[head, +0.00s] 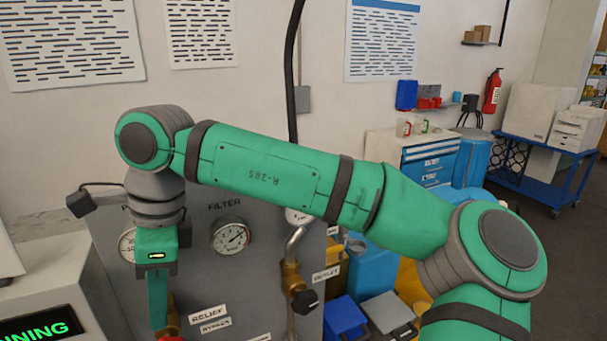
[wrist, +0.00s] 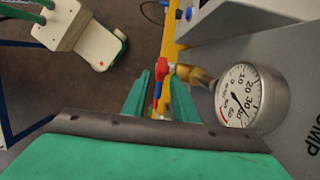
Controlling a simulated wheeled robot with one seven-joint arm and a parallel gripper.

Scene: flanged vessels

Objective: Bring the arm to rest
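My green arm is raised across the head view, and its wrist hangs down at the left in front of a grey panel (head: 262,262). My gripper (head: 158,322) points downward there, seen from the side. In the wrist view its two green fingers stand apart, so my gripper (wrist: 161,84) is open. Nothing is clearly held. A red handle (wrist: 158,86) and a brass fitting (wrist: 195,76) show between and beyond the fingers, apparently below them. The red handle's top edge also shows in the head view (head: 171,338), just under the fingertips.
A pressure gauge (wrist: 252,98) is close right of the fingers; the panel also carries a filter gauge (head: 231,236) and a black-knobbed brass valve (head: 296,290). A display box (head: 45,290) stands at lower left. A blue cabinet (head: 425,158) and cart (head: 545,180) are farther back.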

